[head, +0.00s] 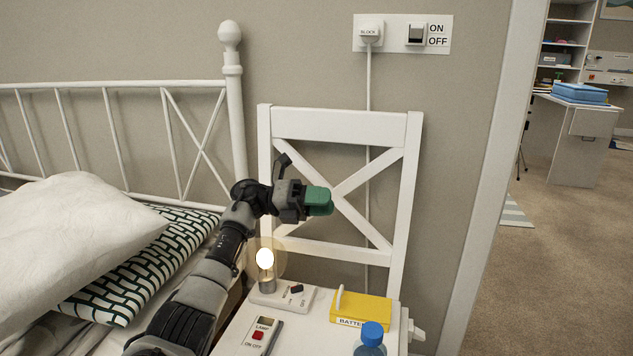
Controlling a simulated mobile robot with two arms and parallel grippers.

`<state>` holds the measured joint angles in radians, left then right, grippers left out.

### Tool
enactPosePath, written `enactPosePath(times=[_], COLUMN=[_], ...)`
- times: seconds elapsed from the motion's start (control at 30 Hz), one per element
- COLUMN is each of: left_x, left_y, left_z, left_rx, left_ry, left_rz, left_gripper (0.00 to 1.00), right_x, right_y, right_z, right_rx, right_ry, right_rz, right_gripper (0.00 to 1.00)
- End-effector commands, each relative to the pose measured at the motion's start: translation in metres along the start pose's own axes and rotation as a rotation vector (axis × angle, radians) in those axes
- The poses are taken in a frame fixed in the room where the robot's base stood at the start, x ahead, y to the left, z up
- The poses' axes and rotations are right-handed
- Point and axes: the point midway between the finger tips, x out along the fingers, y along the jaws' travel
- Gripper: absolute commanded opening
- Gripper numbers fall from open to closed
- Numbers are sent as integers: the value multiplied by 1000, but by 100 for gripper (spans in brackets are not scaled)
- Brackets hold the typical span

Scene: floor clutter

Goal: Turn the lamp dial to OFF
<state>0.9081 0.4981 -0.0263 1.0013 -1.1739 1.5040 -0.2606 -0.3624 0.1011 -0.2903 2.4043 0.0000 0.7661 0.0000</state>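The lamp has a glowing bulb (265,258) on a white base (268,299) that stands on the white chair's seat. A dark dial (297,289) with small lettering sits on the right part of that base. I cannot read which mark it points to. My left gripper (319,202) with green fingertips is in front of the chair's back, above the lamp base and pointing right. It touches nothing that I can make out. Its fingers overlap from this side, so the gap between them is unclear. My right gripper is not in view.
A lamp switch box (262,335) with a red button, a yellow battery box (361,309) and a blue-capped bottle (371,340) share the seat. The chair's back (340,127) rises behind. A bed (110,245) is left. A wall switch (416,34) is above.

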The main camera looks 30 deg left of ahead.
Motion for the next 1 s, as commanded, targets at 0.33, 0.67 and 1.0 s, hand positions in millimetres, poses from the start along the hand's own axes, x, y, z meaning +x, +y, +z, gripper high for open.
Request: enactPosePath(times=[0.33,0.67,1.0], left_x=[-10,-11,46], left_y=[-23,-25,-18], left_z=[32,35,-47], left_rx=[-71,-78,-229], left_ry=[-207,-223,-209], left_rz=[-155,-168,-339], left_gripper=[39,39,64], right_x=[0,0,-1], right_y=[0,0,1], right_z=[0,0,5], right_rx=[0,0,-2], right_ry=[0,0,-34], right_rz=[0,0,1], right_gripper=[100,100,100])
